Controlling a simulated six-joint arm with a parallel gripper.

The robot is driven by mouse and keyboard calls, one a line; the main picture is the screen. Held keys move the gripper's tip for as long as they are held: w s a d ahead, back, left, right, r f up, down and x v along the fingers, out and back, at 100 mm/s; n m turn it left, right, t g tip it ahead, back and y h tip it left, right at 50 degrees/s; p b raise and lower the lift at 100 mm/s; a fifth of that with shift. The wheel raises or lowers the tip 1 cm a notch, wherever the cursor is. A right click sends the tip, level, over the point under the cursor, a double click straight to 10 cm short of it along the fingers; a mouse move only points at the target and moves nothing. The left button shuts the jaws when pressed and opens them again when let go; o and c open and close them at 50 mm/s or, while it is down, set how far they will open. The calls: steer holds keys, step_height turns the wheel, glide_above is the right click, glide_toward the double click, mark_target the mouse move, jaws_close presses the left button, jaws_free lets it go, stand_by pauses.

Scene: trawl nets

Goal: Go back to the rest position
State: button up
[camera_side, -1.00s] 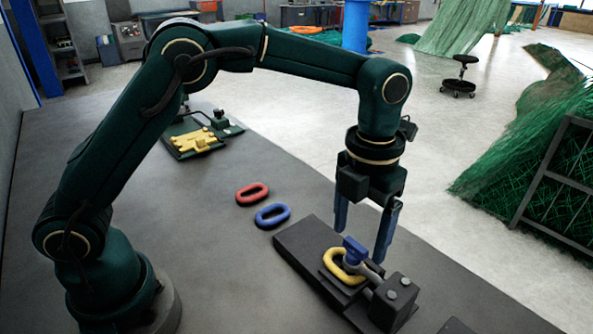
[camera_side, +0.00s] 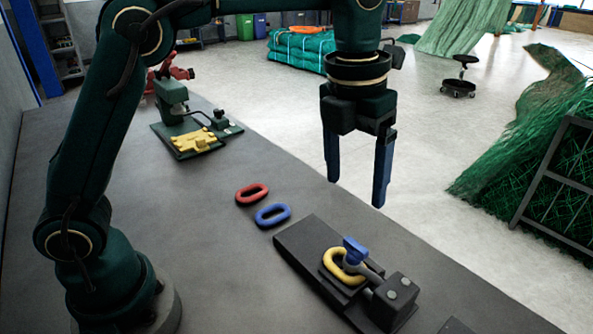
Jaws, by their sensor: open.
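My gripper (camera_side: 358,193) hangs fingers down, open and empty, in the air above the dark fixture block (camera_side: 297,247). A yellow oval link (camera_side: 336,267) lies on the fixture, under a clamp with a blue tip (camera_side: 354,249). The clamp's arm runs to a dark block with round bolts (camera_side: 396,290). The gripper touches none of these. A red link (camera_side: 252,193) and a blue link (camera_side: 273,215) lie flat on the bench to the left of the fixture.
The grey bench (camera_side: 200,240) has free room around the links. A green fixture with a yellow piece (camera_side: 194,141) and a red vise-like thing (camera_side: 170,74) stand at the far end. A green net heap behind a dark rack (camera_side: 560,180) is on the floor at right.

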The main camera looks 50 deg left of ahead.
steer(key=s+a+r+n+t, duration=0.3)
steer(key=s+a+r+n, duration=0.2)
steer(key=s+a+n, duration=0.65)
steer(key=s+d+f+n, duration=0.1)
steer(key=s+f+n, duration=0.1)
steer(key=n, duration=1)
steer(key=s+d+f+n+t, duration=0.1)
steer(key=f+n, duration=0.4)
steer(key=n, duration=0.7)
steer(key=shift+s+f, duration=0.15)
steer(key=shift+s, duration=0.3)
